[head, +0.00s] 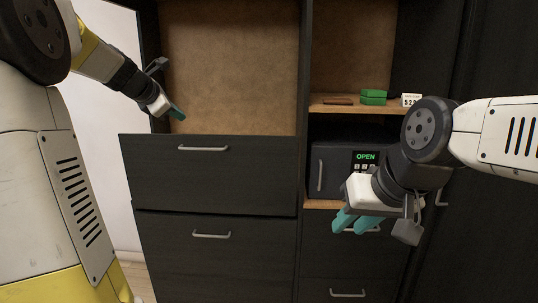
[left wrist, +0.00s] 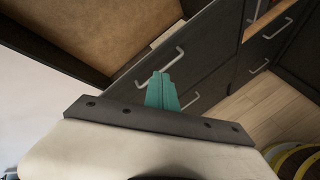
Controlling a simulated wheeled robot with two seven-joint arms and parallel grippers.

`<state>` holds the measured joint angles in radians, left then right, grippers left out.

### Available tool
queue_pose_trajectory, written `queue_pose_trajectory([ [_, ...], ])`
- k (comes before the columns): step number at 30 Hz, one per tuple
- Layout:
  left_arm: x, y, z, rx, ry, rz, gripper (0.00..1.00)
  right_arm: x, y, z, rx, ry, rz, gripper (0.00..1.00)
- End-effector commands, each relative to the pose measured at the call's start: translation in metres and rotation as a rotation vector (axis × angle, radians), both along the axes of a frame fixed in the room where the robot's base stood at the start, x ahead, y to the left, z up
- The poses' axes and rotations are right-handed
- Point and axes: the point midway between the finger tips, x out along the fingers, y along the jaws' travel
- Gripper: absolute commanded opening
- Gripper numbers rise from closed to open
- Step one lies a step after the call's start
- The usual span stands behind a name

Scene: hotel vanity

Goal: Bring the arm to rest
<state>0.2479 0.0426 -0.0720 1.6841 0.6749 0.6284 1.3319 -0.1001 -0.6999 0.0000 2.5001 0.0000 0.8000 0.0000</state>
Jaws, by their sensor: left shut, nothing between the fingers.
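My left gripper (head: 177,112) is at the upper left of the head view, in front of the open space above the drawers. Its teal fingers are shut and empty, and they also show in the left wrist view (left wrist: 161,90). My right gripper (head: 357,220) is at the lower right of the head view, in front of the safe. Its teal fingers point down and left; a small gap seems to show between them, with nothing visible held.
A dark cabinet holds an upper drawer (head: 210,175) and a lower drawer (head: 200,255), both with bar handles. A black safe (head: 330,165) shows "OPEN". A shelf (head: 335,109) above it bears a green box (head: 374,97) and a small white number sign (head: 411,100).

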Motion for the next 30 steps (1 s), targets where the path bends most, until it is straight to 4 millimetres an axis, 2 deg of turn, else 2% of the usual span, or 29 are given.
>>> queue_pose_trajectory([
  [1, -0.032, -0.03, 0.0, 0.135, -0.005, -0.131, 0.0, 0.0, 0.0, 0.0, 0.0, 0.0, 0.0, 0.3],
  [3, -0.075, -0.062, -0.009, 0.336, -0.016, -0.321, 0.0, 0.0, 0.0, 0.0, 0.0, 0.0, 0.0, 0.3],
  [5, -0.113, -0.086, -0.02, 0.507, -0.03, -0.489, 0.0, 0.0, 0.0, 0.0, 0.0, 0.0, 0.0, 0.3],
  [6, -0.139, -0.1, -0.028, 0.62, -0.044, -0.604, 0.0, 0.0, 0.0, 0.0, 0.0, 0.0, 0.0, 0.3],
  [9, -0.204, -0.128, -0.056, 0.9, -0.084, -0.896, 0.0, 0.0, 0.0, 0.0, 0.0, 0.0, 0.0, 0.3],
  [12, -0.259, -0.141, -0.085, 1.145, -0.129, -1.159, 0.0, 0.0, 0.0, 0.0, 0.0, 0.0, 0.0, 0.3],
  [15, -0.299, -0.146, -0.111, 1.327, -0.166, -1.364, 0.0, 0.0, 0.0, 0.0, 0.0, 0.0, 0.0, 0.3],
  [18, -0.322, -0.147, -0.128, 1.442, -0.191, -1.494, 0.0, 0.0, 0.0, 0.0, 0.0, 0.0, 0.0, 0.3],
  [21, -0.332, -0.146, -0.136, 1.494, -0.203, -1.557, 0.0, 0.0, 0.0, 0.0, 0.0, 0.0, 0.0, 0.3],
  [30, -0.333, -0.146, -0.137, 1.502, -0.205, -1.567, 0.0, 0.0, 0.0, 0.0, 0.0, 0.0, 0.0, 0.3],
])
